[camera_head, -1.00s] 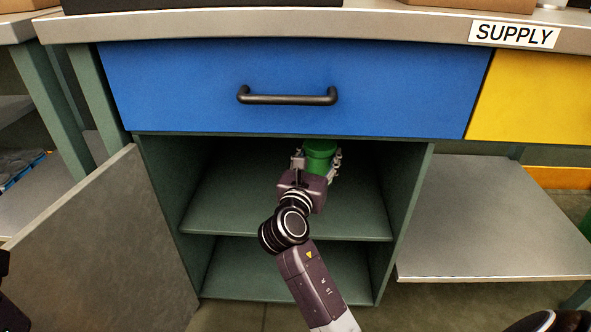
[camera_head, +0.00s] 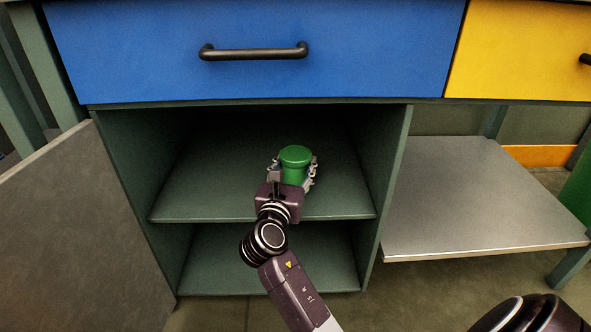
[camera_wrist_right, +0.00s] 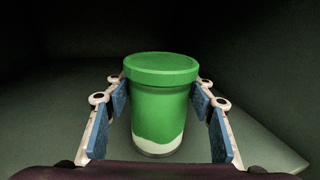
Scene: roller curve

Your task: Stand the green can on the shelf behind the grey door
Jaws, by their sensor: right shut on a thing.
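The green can (camera_head: 294,164) is upright inside the open cabinet, over the upper shelf (camera_head: 190,195). My right gripper (camera_head: 295,172) is shut on the green can, with fingers on both sides of it. In the right wrist view the can (camera_wrist_right: 160,100) stands upright between the blue finger pads (camera_wrist_right: 160,105), with a pale band at its base. Whether its base touches the shelf I cannot tell. The grey door (camera_head: 75,225) is swung open to the left. My left gripper is not in view.
The blue drawer (camera_head: 255,80) with a black handle (camera_head: 253,52) is closed above the opening. A lower shelf (camera_head: 225,270) lies beneath. A metal side shelf (camera_head: 460,200) is at the right. The upper shelf has free room around the can.

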